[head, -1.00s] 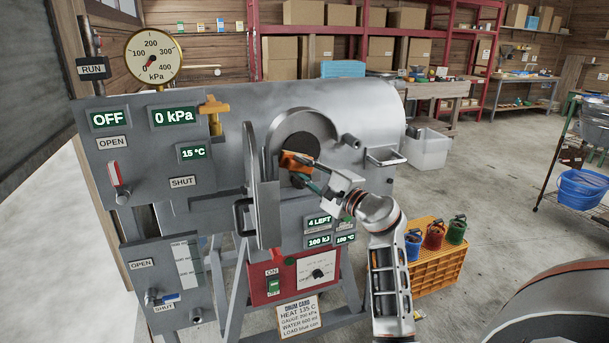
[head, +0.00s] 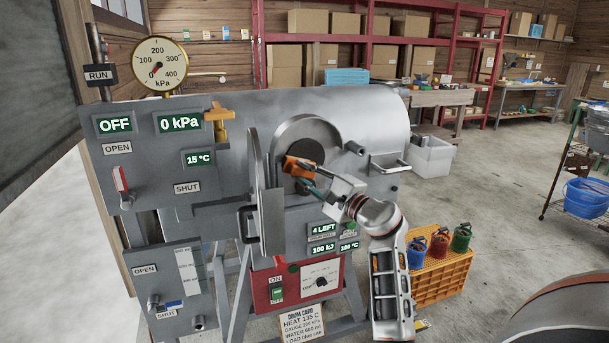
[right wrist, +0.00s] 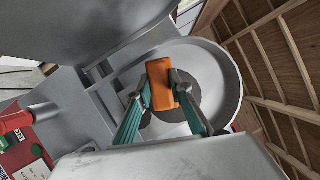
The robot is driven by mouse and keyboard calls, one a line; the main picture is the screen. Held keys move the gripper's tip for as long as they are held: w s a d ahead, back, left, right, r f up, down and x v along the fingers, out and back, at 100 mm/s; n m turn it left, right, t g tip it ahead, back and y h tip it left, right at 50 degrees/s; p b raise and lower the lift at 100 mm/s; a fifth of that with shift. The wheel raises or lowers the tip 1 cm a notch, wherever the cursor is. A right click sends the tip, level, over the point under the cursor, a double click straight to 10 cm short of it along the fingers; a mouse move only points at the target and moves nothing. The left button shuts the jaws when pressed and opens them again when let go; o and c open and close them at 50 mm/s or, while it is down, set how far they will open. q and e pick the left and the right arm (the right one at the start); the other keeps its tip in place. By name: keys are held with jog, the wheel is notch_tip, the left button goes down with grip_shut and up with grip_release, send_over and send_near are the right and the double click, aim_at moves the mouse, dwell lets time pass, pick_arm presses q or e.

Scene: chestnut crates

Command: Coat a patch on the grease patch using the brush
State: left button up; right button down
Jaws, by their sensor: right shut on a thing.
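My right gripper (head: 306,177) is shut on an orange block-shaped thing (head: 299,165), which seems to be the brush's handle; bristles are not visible. It is at the round opening of the grey drum machine (head: 365,125). The right wrist view shows the orange thing (right wrist: 161,84) between both fingers of the gripper (right wrist: 163,98). Behind it is a dark grey round area (right wrist: 209,88) inside the pale round rim (right wrist: 225,62). I cannot tell whether this dark area is the grease patch, or whether the held thing touches it. My left gripper is not in view.
An upright metal plate, perhaps the door (head: 267,205), stands just left of the opening. A handle (head: 392,163) juts out on the right.

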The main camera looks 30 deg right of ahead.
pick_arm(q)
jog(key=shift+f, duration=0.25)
pick_arm(e)
jog(key=shift+w+d, duration=0.1)
jog(key=shift+w, duration=0.5)
jog(key=shift+d, duration=0.1)
